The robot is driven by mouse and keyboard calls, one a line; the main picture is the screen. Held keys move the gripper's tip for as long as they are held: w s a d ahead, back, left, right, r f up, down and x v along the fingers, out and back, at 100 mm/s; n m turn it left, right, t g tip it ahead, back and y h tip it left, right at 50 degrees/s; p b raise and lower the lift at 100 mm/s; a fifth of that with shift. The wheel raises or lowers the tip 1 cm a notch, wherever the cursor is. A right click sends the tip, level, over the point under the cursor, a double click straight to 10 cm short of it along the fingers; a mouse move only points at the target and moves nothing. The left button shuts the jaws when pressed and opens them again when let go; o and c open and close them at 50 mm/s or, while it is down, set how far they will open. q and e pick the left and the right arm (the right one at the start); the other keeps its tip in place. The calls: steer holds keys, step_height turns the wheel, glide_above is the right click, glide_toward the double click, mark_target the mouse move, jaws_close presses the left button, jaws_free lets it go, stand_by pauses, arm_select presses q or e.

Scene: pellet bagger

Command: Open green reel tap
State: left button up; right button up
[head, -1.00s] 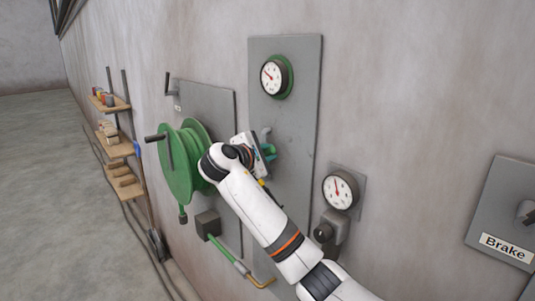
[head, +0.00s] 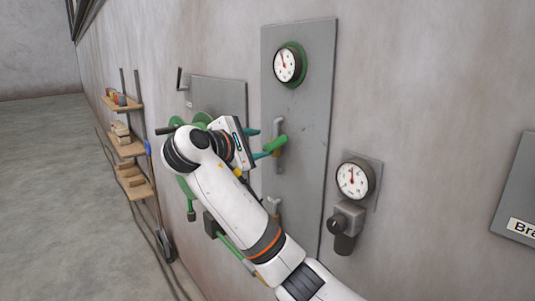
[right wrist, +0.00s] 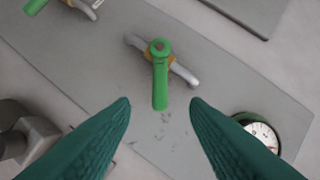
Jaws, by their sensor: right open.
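A green tap handle (right wrist: 160,80) sits on a brass body across a short grey pipe on the grey panel, in the middle of the right wrist view. It also shows in the head view (head: 275,146). My right gripper (head: 257,143) is open, its two teal fingers pointing at the panel beside the handle. In the right wrist view the fingertips (right wrist: 160,103) lie on either side of the handle's free end, with clear gaps; I cannot tell their distance from it. My left gripper is not in view.
The green hose reel (head: 184,185) is partly hidden behind my right arm. A green-rimmed gauge (head: 289,64) is above the tap, and another gauge (head: 354,178) is at lower right. A second green handle (right wrist: 35,5) shows at upper left. Shelves (head: 128,148) stand along the wall.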

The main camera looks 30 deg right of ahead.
steer(key=shift+v, duration=0.8)
